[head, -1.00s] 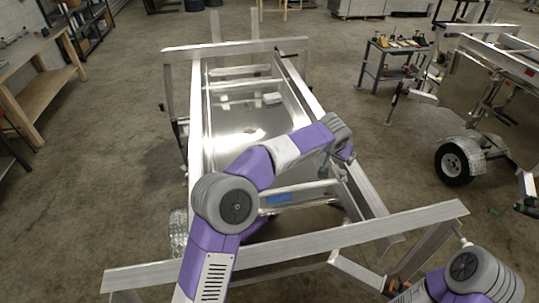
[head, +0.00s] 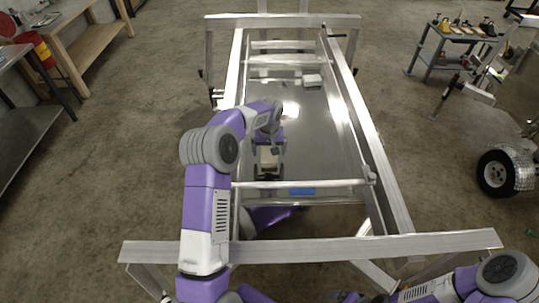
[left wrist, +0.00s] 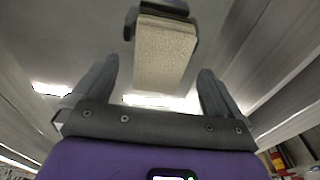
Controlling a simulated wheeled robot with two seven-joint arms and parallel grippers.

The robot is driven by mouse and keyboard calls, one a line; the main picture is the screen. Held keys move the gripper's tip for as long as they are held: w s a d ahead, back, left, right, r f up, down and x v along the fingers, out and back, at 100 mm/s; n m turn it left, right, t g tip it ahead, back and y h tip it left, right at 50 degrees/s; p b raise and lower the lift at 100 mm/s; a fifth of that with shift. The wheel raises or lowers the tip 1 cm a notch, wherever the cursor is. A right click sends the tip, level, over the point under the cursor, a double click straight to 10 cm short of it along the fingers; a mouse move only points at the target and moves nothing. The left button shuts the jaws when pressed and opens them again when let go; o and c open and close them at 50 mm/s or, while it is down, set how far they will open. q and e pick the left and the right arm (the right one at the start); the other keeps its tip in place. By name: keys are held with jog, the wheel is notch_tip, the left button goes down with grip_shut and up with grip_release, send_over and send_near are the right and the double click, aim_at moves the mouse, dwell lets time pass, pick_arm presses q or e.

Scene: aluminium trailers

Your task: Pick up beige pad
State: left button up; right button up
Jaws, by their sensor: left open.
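The beige pad (left wrist: 165,55) is a flat, rough-faced block with a dark piece across its far end in the left wrist view. In the head view the pad (head: 268,158) shows as a small beige patch inside the trailer frame, by my left wrist. My left gripper (left wrist: 155,85) is open, with its two dark fingers spread. The pad's near end shows between them across the picture; I cannot tell how far ahead it is. Nothing is held. My right arm is at the bottom right of the head view, its gripper not clearly visible.
The aluminium trailer frame (head: 378,165) surrounds the shiny bed, with a near crossbar (head: 330,248) in front of me. A small white block (head: 312,80) lies farther back. A blue patch (head: 302,190) is on a cross member. Workbenches stand left, a tool cart (head: 455,45) right.

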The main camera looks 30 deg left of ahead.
pick_arm(q)
jog(key=shift+w+f, duration=0.1)
jog(key=shift+f, duration=0.75)
jog(key=shift+c, duration=0.3)
jog(key=c, duration=1.2)
